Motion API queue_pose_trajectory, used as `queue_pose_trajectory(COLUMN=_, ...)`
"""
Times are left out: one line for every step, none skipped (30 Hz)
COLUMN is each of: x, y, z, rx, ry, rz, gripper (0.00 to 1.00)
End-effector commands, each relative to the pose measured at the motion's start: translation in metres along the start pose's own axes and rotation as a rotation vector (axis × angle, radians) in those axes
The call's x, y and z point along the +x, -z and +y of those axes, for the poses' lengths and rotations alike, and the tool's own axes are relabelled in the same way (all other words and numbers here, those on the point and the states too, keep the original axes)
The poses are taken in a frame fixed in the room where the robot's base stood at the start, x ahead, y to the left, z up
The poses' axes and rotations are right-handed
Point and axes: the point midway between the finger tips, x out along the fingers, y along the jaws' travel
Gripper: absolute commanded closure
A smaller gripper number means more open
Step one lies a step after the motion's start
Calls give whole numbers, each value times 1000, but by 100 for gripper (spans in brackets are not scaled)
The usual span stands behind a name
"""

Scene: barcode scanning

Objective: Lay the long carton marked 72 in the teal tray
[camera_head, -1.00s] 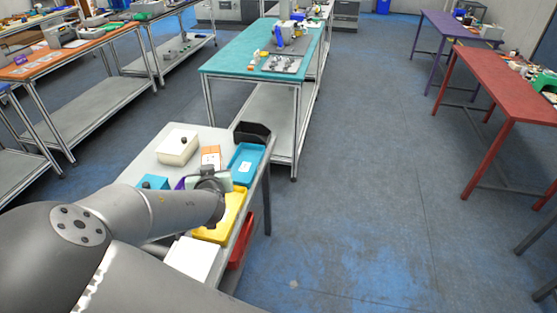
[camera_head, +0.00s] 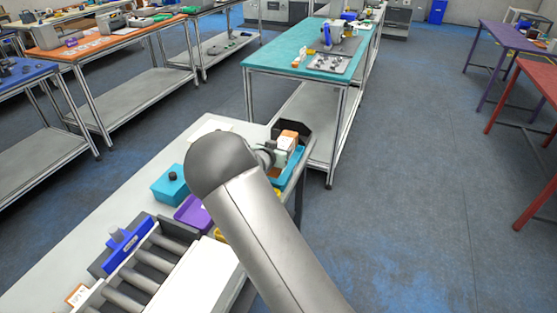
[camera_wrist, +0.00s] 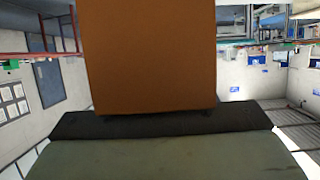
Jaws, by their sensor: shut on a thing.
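An orange and white carton (camera_head: 288,139) is held at my gripper (camera_head: 281,151), in front of the black bin. Its plain orange-brown face also fills the upper middle of the wrist view (camera_wrist: 147,55). No number on it can be read. I cannot tell whether the carton touches the tray. My gripper is shut on the carton; its fingertips are mostly hidden.
A black bin (camera_head: 303,131) stands just behind the tray at the table's corner. A blue-teal box (camera_head: 170,187), a purple tray (camera_head: 192,213) and a roller stand with a blue frame (camera_head: 128,241) are to the left. An orange-edged carton (camera_head: 76,294) lies at lower left.

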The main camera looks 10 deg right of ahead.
Motion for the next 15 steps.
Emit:
queue_pose_trajectory(x=13, y=3, z=-4, rx=-2, ry=-2, rz=4, gripper=92)
queue_pose_trajectory(x=20, y=3, z=-7, rx=-1, ry=-2, rz=3, gripper=92)
queue_pose_trajectory(x=29, y=-2, z=-10, rx=-3, ry=-2, rz=2, gripper=92)
queue_pose_trajectory(x=36, y=-8, z=-12, rx=-4, ry=-2, rz=2, gripper=92)
queue_pose_trajectory(x=42, y=-12, z=-14, rx=-5, ry=-2, rz=2, gripper=92)
queue_pose_trajectory(x=49, y=-16, z=-16, rx=-4, ry=-1, rz=2, gripper=92)
queue_pose_trajectory(x=55, y=-18, z=-18, rx=-2, ry=-1, rz=2, gripper=92)
queue_pose_trajectory(x=60, y=-22, z=-19, rx=-2, ry=-2, rz=2, gripper=92)
queue_pose_trajectory(x=65, y=-25, z=-22, rx=-1, ry=0, rz=2, gripper=92)
queue_pose_trajectory(x=68, y=-27, z=-23, rx=-2, ry=0, rz=2, gripper=92)
queue_pose_trajectory(x=71, y=-28, z=-24, rx=-1, ry=0, rz=3, gripper=92)
queue_pose_trajectory(x=75, y=-30, z=-25, rx=-1, ry=0, rz=2, gripper=92)
queue_pose_trajectory(x=76, y=-31, z=-25, rx=0, ry=0, rz=3, gripper=92)
queue_pose_trajectory(x=78, y=-32, z=-26, rx=1, ry=0, rz=3, gripper=92)
queue_pose_trajectory(x=80, y=-33, z=-26, rx=0, ry=-1, rz=3, gripper=92)
